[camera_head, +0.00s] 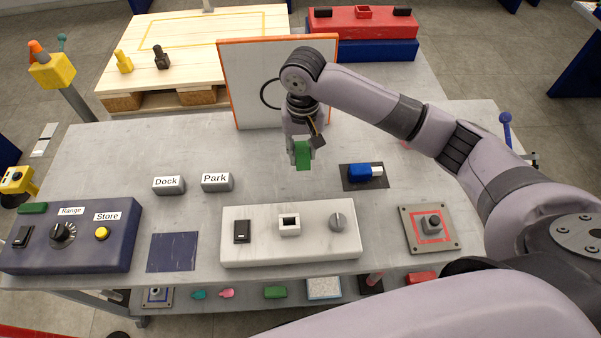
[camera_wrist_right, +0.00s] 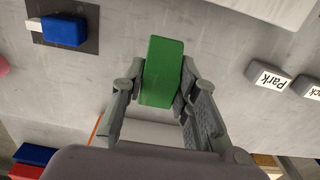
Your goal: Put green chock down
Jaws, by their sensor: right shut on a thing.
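The green chock (camera_head: 303,155) is held in my right gripper (camera_head: 301,150), above the grey table top (camera_head: 110,150). In the right wrist view the chock (camera_wrist_right: 162,70) is a green block between the two fingers of the right gripper (camera_wrist_right: 160,85), which are shut on it. I cannot tell exactly how far the chock is above the table. My left gripper is not in view.
A white board with orange edges (camera_head: 255,85) stands behind the gripper. Dock (camera_head: 168,186) and Park (camera_head: 216,182) blocks lie to the left, a blue block on a dark pad (camera_head: 365,172) to the right. A white control box (camera_head: 262,250) is in front.

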